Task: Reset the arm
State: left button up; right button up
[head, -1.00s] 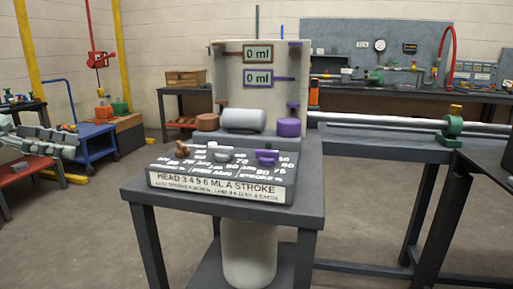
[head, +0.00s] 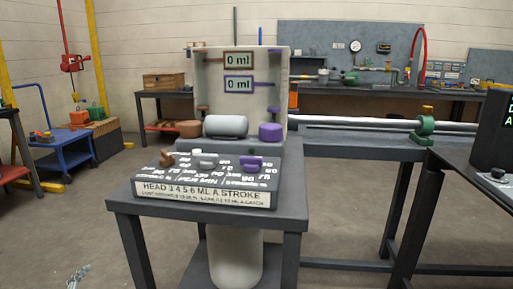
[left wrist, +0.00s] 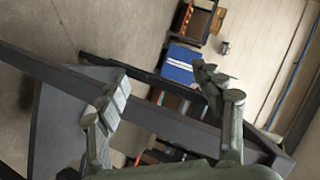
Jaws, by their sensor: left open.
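My left gripper (left wrist: 163,82) is open in the left wrist view, its two grey-green fingers spread apart with nothing between them. In the head view only a small grey tip (head: 77,275), apparently of this gripper, shows at the bottom left, low and clear of the table. My right gripper is in neither view. In front of me stands a dark table (head: 290,208) with a pump-like bench unit. It has a sloped labelled panel (head: 205,200), brown, grey and purple knobs, and a grey cylinder (head: 226,126). Two displays (head: 239,60) read 0 ml.
A long bench (head: 350,146) with a metal bar (head: 370,125) and green clamp (head: 423,126) runs to the right. A dark box (head: 495,130) stands at the right edge. A blue cart (head: 68,150) is at the far left. Floor at lower left is mostly clear.

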pick_arm(q)
jog(key=s+d+f+n+g+h, duration=0.1)
jog(key=s+d+f+n+g, duration=0.3)
jog(key=s+d+f, duration=0.4)
jog(key=s+d+f+n+g+h, duration=0.1)
jog(key=s+d+f+n+g, duration=0.2)
jog(key=s, duration=1.1)
jog(key=d+f+g, duration=0.3)
jog(key=d+f, duration=0.2)
jog(key=f, duration=0.2)
jog(key=shift+s+d+n+g+h+p, duration=0.3)
jog(key=shift+s+n+g+h+p, duration=0.05)
jog(key=shift+n+g+h, duration=0.05)
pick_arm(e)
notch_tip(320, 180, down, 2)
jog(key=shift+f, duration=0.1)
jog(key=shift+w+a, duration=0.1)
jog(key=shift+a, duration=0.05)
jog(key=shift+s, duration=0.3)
pick_arm(q)
jog(key=shift+w, duration=0.1)
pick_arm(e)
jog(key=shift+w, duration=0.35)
